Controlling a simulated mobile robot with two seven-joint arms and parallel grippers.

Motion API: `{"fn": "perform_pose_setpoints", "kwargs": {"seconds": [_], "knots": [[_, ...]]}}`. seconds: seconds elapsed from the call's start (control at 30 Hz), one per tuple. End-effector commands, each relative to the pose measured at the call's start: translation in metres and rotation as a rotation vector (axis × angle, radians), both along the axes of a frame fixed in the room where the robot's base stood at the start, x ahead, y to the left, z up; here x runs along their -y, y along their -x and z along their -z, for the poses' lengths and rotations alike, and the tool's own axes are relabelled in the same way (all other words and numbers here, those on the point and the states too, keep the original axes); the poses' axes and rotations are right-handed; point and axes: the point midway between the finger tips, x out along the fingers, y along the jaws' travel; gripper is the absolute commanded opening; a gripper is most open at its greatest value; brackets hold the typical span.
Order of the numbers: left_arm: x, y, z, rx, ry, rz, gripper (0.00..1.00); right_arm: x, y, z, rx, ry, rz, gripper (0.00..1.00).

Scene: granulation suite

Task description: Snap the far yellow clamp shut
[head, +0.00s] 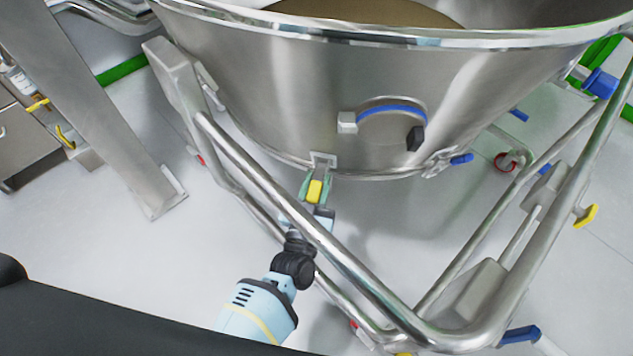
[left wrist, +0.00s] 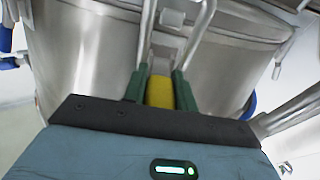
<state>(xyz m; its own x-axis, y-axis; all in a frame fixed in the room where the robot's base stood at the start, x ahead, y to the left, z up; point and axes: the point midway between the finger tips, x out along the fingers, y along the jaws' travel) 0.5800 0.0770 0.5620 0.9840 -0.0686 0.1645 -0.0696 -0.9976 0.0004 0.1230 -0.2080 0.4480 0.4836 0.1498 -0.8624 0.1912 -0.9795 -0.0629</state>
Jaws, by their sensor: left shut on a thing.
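The yellow clamp (head: 315,191) is at the lower rim of the steel bowl (head: 300,90), below a small metal bracket. My left gripper (head: 317,188) has its green fingers on both sides of the yellow clamp and is shut on it. In the left wrist view the yellow clamp (left wrist: 160,92) sits between the green fingers (left wrist: 159,90), with a metal latch loop above it against the bowl wall. Whether the latch is fully closed cannot be told. My right gripper is not in view.
A steel tube frame (head: 330,250) runs around the bowl, and its near rail passes close to my left wrist. A steel post (head: 105,110) stands at the left.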

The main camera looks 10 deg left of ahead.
Motion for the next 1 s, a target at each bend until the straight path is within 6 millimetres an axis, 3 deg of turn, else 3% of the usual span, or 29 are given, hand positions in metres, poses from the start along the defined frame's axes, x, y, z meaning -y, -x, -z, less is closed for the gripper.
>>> {"fn": "perform_pose_setpoints", "kwargs": {"seconds": [0.03, 0.07, 0.23, 0.57, 1.0], "knots": [[0.0, 0.001, 0.002, -0.005, -0.001, 0.001, 0.0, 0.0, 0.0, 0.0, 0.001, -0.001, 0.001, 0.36], [0.0, 0.001, 0.002, -0.005, -0.001, 0.001, 0.29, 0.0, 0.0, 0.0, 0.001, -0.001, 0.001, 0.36], [0.0, 0.001, 0.002, -0.003, 0.0, 0.001, 0.49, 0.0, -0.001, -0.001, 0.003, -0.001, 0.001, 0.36], [0.0, 0.004, 0.001, -0.002, 0.0, 0.0, 0.49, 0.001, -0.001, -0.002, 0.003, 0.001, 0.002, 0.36], [-0.004, 0.064, 0.011, -0.004, -0.001, 0.001, 0.49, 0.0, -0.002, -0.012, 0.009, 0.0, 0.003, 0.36]]}}
